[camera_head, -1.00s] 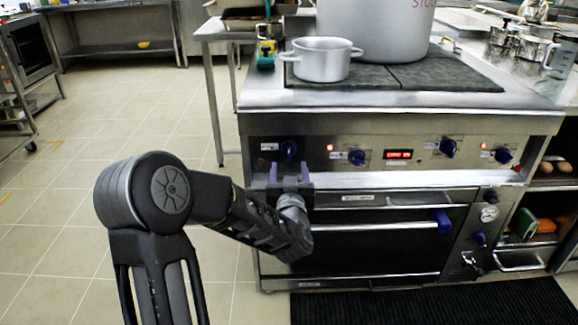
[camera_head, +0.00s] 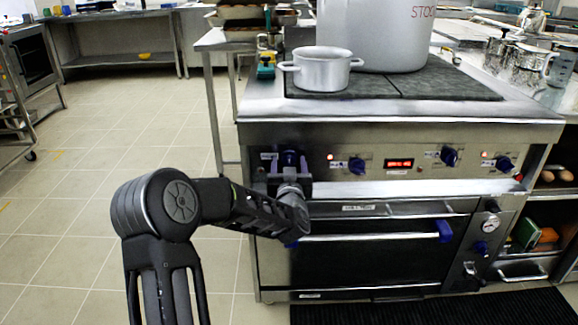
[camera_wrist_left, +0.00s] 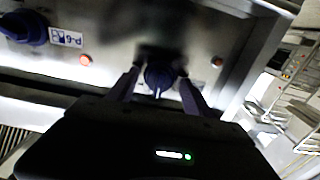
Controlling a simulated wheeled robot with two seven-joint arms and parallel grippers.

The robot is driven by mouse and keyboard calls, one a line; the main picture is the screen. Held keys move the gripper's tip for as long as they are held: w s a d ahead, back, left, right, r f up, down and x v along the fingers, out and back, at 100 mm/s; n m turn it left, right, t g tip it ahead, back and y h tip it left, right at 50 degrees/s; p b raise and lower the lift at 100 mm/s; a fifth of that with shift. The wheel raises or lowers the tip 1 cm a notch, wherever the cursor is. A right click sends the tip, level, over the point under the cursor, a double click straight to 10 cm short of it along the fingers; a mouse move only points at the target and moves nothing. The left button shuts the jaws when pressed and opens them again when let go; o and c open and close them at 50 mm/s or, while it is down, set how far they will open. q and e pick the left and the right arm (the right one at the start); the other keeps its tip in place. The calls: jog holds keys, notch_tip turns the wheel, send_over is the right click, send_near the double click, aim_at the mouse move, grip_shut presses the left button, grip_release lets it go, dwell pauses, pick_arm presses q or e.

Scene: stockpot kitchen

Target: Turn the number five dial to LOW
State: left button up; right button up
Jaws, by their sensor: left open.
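A blue dial (camera_head: 289,157) sits at the left end of the stove's front panel. My left gripper (camera_head: 289,165) is at this dial, its arm coming in from the lower left. In the left wrist view, the dial (camera_wrist_left: 158,80) lies between the two open fingers (camera_wrist_left: 160,82), with a pale pointer mark on it. I cannot tell whether the fingers touch it. The dial's label is partly hidden in the head view, and its number and LOW mark are not readable. My right gripper is not in view.
Other blue dials (camera_head: 357,166) and a red display (camera_head: 399,163) line the panel (camera_head: 330,185). An oven handle (camera_head: 375,237) runs below. A small pot (camera_head: 322,72) and a large stockpot (camera_head: 375,35) stand on the cooktop. Tiled floor lies open to the left.

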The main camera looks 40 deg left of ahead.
pick_arm(q)
jog(key=shift+c, duration=0.5)
grip_shut()
